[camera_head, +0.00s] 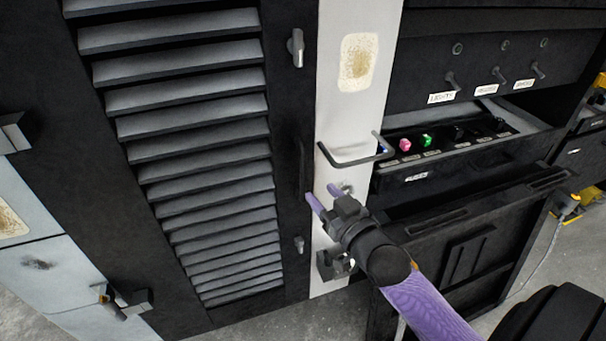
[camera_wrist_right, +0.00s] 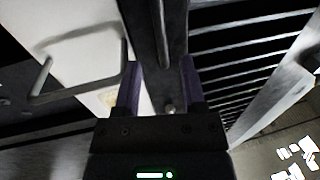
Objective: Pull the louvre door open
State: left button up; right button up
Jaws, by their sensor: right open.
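The louvre door (camera_head: 293,120) is a black panel with grey slanted slats (camera_head: 190,95) at the left of the head view. It looks shut against the white post. A dark upright bar handle (camera_head: 303,168) is on its right-hand frame. My right gripper (camera_head: 320,192) has purple fingers and is open just in front of this edge. In the right wrist view the bar handle (camera_wrist_right: 156,28) runs between the two spread fingers (camera_wrist_right: 159,66); I cannot tell if they touch it. The slats (camera_wrist_right: 240,60) show to the right there. My left gripper is not in view.
A white post (camera_head: 350,105) stands right of the door. A dark wire handle (camera_head: 352,162) sticks out close to my right gripper. Small latches sit on the door frame above (camera_head: 296,47) and below (camera_head: 299,244). A black switch console (camera_head: 475,150) fills the right.

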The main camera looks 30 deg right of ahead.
aim_at(305, 177)
jog(key=w+b, duration=0.1)
jog(key=w, duration=0.6)
jog(key=shift+w+d+f, duration=0.1)
jog(key=shift+w+d, duration=0.05)
jog(key=shift+w, duration=0.2)
grip_shut()
dwell(0.9)
